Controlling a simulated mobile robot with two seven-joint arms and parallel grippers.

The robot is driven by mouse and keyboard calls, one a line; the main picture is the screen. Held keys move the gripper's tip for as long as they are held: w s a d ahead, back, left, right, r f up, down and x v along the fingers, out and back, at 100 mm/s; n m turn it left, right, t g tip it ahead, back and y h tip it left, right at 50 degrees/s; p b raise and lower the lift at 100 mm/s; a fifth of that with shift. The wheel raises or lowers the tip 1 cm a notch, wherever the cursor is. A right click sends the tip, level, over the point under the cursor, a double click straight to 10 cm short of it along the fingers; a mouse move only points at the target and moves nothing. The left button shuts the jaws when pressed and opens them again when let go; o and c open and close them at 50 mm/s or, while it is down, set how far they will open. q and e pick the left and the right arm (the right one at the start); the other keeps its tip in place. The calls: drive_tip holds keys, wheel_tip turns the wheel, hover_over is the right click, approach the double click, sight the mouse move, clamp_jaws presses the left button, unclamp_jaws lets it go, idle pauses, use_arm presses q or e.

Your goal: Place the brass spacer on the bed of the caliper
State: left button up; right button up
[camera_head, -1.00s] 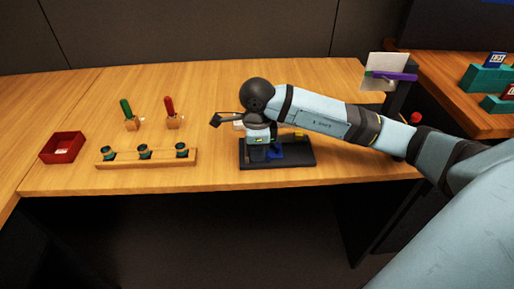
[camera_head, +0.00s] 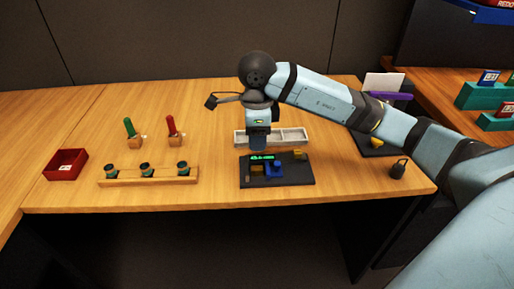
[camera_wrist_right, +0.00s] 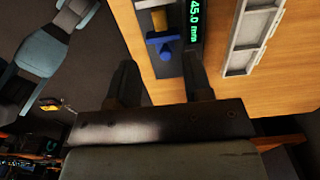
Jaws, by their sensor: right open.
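The caliper (camera_head: 295,177) is a dark base with a lit green display, lying near the table's front edge. A blue jaw (camera_head: 276,169) stands on it. The brass spacer (camera_head: 257,170) appears to lie on the bed, left of the blue jaw. In the right wrist view the brass spacer (camera_wrist_right: 159,20) shows between a grey piece and the blue jaw (camera_wrist_right: 160,43); the display reads 45.0 mm. My right gripper (camera_head: 258,151) is open and empty above the caliper; its fingers also show in the wrist view (camera_wrist_right: 160,75). My left gripper is out of view.
A pale compartment tray (camera_head: 291,136) lies behind the caliper. At left are a wooden rack (camera_head: 150,175), a red box (camera_head: 66,164), and a green-handled (camera_head: 129,127) and a red-handled tool (camera_head: 172,127). A dark weight (camera_head: 398,168) stands at right.

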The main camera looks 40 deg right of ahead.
drive_tip(key=s+a+m+g+y, duration=0.1)
drive_tip(key=s+a+m+y, duration=0.3)
drive_tip(key=a+y, duration=0.65)
drive_tip(key=s+a+m+y, duration=0.3)
drive_tip(key=s+a+y, duration=0.3)
drive_tip(key=a+y, duration=0.45)
drive_tip(key=w+d+f+m+t+h, duration=0.15)
drive_tip(key=f+m+t+h, duration=0.35)
drive_tip(key=m+t, duration=0.7)
drive_tip(key=w+d+f+m+t+h, duration=0.1)
drive_tip(key=d+f+m+t+h, duration=0.45)
drive_tip(key=m, duration=1.15)
drive_tip(key=s+f+m+g+h, duration=0.5)
drive_tip(key=s+f+m, duration=0.3)
drive_tip(key=f, duration=0.5)
drive_tip(key=shift+s+d+m+h, duration=0.2)
drive_tip(key=shift+s+m+h, duration=0.2)
drive_tip(key=shift+s+h, duration=0.3)
